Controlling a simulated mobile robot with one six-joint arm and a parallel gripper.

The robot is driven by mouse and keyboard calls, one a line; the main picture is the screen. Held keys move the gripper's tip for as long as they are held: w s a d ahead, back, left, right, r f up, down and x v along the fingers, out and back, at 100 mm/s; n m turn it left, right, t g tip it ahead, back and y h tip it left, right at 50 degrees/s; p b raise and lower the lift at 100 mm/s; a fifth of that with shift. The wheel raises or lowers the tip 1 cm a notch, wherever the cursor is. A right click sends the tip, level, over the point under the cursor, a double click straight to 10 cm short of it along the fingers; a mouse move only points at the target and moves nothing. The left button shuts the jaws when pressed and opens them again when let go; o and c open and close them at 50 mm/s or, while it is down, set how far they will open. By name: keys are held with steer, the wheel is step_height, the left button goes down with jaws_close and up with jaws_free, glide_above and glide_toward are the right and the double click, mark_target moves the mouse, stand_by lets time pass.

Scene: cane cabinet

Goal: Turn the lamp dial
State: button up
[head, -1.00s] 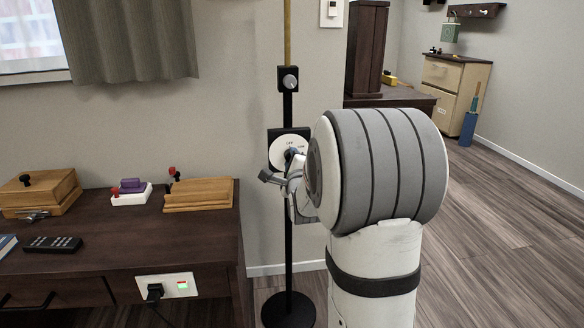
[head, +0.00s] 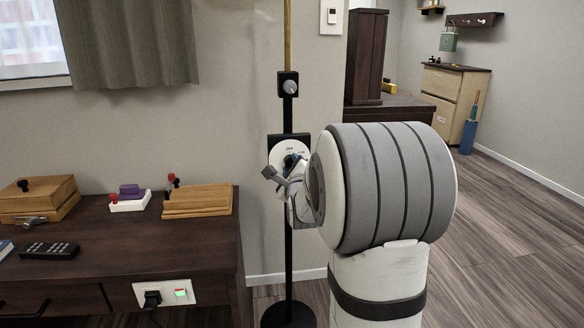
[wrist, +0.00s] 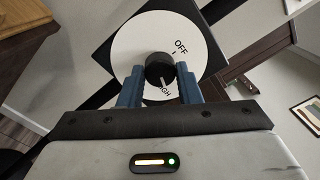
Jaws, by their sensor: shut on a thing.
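The lamp dial is a white round plate (wrist: 135,48) on a dark square backing, with OFF printed at its upper right and a partly hidden word ending in "GH" below the knob. A black knob (wrist: 160,67) sits at its centre, with a pale line at its lower edge towards that word. My gripper (wrist: 160,75) has its two blue fingers on either side of the knob, shut on it. In the head view the dial plate (head: 280,151) is on the black lamp stand (head: 288,220). My gripper (head: 284,178) shows tilted there, and my arm hides part of the dial.
A dark desk (head: 120,250) with wooden boxes (head: 40,196), a remote (head: 50,250) and a socket panel (head: 181,290) stands left of the lamp. A smaller round knob (head: 290,87) is higher on the stand. Open floor (head: 510,240) lies to the right.

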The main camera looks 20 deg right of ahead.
steer(key=o, duration=1)
steer(key=shift+p+v, duration=1)
steer(key=shift+v, duration=2.9)
